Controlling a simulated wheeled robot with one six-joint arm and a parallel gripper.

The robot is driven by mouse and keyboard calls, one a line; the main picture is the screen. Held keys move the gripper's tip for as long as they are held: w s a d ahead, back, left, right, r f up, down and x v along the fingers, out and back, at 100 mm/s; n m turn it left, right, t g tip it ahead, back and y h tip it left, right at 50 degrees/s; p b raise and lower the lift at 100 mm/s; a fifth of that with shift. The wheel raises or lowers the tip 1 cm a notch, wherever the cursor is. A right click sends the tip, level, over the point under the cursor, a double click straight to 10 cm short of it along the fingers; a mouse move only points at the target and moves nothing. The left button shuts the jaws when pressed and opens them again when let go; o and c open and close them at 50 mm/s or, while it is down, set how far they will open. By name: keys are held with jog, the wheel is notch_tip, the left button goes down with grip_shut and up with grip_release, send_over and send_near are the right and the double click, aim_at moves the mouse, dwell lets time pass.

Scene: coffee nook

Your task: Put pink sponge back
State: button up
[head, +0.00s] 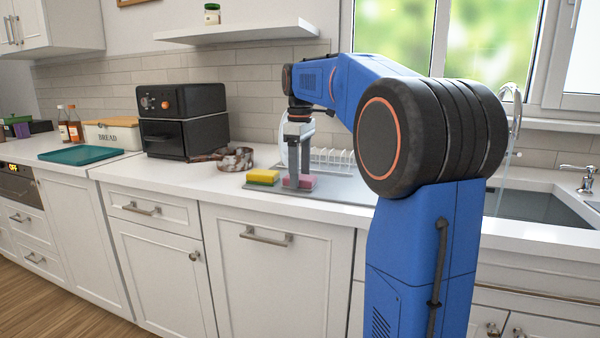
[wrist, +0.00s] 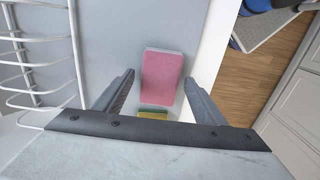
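The pink sponge (head: 306,181) lies on the grey drain mat beside the sink. In the wrist view the pink sponge (wrist: 163,78) has a pale edge and lies between and beyond the fingertips. My gripper (head: 296,186) points down right at the sponge. In the wrist view my gripper (wrist: 160,78) is open, with a narrow gap showing on each side of the sponge. Whether the fingertips are above the sponge or level with it, I cannot tell. A yellow and green sponge (head: 262,177) lies just left of the pink one; it also shows in the wrist view (wrist: 153,114).
A white wire dish rack (head: 335,158) stands behind the sponges on the grey mat (head: 350,190). A patterned pan (head: 236,158) and a black oven (head: 183,122) are to the left. The sink (head: 540,207) is to the right. The front counter strip is clear.

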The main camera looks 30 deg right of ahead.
jog(key=shift+r, duration=0.15)
notch_tip(320, 180, up, 12)
dwell(0.5)
jog(key=shift+s+a, duration=0.1)
jog(key=s+a+f+m+t, duration=0.35)
jog(key=s+a+f, duration=0.75)
jog(key=s+f, duration=0.4)
jog(key=s+a+f+m, duration=0.2)
jog(key=s+f, duration=0.5)
jog(key=f, duration=0.2)
jog(key=s+a+f+m+t, duration=0.1)
jog(key=s+a+f+m, duration=0.1)
jog(key=s+f, duration=0.6)
jog(key=shift+a+f, duration=0.3)
jog(key=shift+f, duration=0.6)
jog(key=shift+c, duration=0.5)
